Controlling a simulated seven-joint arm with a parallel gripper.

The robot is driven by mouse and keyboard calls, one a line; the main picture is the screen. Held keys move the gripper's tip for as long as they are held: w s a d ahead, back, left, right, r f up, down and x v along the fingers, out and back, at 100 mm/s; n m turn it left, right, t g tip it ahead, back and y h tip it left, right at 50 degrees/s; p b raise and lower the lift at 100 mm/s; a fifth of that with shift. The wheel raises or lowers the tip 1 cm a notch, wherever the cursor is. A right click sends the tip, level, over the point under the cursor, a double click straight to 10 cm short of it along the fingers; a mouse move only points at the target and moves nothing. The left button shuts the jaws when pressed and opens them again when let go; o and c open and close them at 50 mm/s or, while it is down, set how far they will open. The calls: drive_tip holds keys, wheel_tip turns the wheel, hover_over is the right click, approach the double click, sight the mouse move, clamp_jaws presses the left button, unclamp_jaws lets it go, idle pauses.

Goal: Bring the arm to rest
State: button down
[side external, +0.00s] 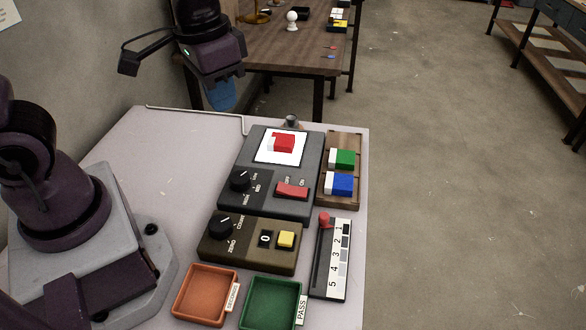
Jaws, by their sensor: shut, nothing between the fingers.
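My gripper (220,76) is in the upper left of the side external view, raised well above the far end of the pale table (165,165). It is shut and holds nothing. It is apart from everything on the table. My arm's base stands at the left of the table. No cloth shows in this view.
A grey device (252,197) with a knob and a red switch (292,190) bears a red and white block (282,143) on a white square. Beside it, a wooden rack (346,205) holds green (344,159) and blue (341,183) blocks. Nearer are a brown counter box (226,249), a numbered slider (331,278), an orange tray (178,306) and a green tray (245,312).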

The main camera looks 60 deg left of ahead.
drive_tip(key=s+a+r+t, duration=0.2)
drive_tip(key=s+r+t, duration=0.2)
drive_tip(key=s+r, duration=0.2)
drive_tip(key=shift+v, duration=1)
drive_tip(key=shift+w+r, duration=0.1)
drive_tip(key=shift+w, duration=0.1)
idle(0.4)
